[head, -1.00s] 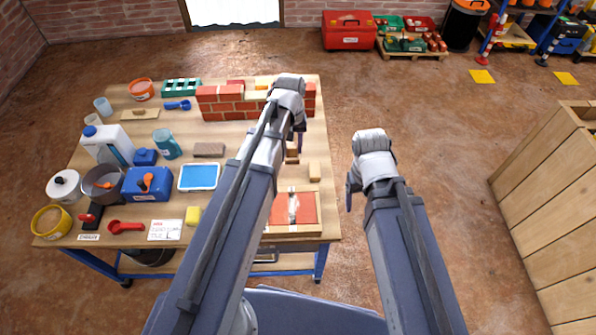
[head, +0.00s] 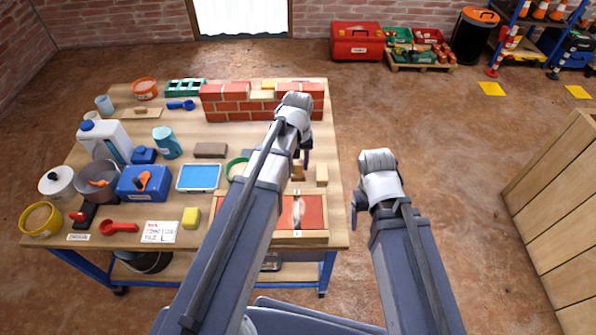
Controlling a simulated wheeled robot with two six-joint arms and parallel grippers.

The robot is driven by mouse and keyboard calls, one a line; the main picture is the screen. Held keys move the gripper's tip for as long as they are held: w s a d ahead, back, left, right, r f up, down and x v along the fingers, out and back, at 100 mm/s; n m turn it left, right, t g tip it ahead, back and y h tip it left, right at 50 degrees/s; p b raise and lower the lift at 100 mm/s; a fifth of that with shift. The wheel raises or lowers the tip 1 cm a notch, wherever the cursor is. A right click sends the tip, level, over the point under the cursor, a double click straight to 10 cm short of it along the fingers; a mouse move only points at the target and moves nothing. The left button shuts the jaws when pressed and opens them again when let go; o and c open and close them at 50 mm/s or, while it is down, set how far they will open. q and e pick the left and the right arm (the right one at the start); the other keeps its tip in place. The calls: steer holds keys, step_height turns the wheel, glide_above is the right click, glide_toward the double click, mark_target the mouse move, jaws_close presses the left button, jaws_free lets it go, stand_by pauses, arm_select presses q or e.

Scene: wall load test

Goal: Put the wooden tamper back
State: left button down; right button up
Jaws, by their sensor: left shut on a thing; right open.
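My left gripper (head: 303,158) is over the right side of the workbench, shut on a wooden piece (head: 298,171) that looks like the wooden tamper. My forearm and wrist hide much of it, and I cannot tell whether it touches the bench top. A small pale wooden block (head: 321,176) stands just right of it. My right gripper (head: 358,212) is open and empty, off the bench's right edge above the floor.
A brick wall (head: 228,106) stands at the bench's back. A red-panelled tray (head: 312,212) lies at the front right. A green-rimmed bowl (head: 236,167) is partly behind my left arm. Bottles, tubs and tools fill the left side.

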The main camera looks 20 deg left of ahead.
mark_target(298, 162)
arm_select(q)
steer(key=shift+f+b, duration=0.6)
steer(key=shift+f, duration=0.5)
arm_select(e)
steer(key=shift+f, duration=1.1)
arm_select(q)
steer(key=shift+f, duration=0.1)
arm_select(e)
steer(key=shift+f, duration=0.1)
arm_select(q)
steer(key=shift+f, duration=0.15)
steer(key=shift+c, duration=2.2)
jaws_free()
steer(key=shift+r, duration=0.2)
step_height(298, 162, up, 12)
steer(key=p, duration=1.2)
steer(key=shift+r, duration=0.15)
steer(key=s+d+m+y, duration=0.1)
steer(key=s+d+m, duration=0.6)
steer(key=s+d, duration=0.3)
steer(key=s, duration=0.4)
steer(key=shift+s+d, duration=0.15)
steer(key=shift+d, duration=0.1)
arm_select(e)
step_height(298, 162, up, 12)
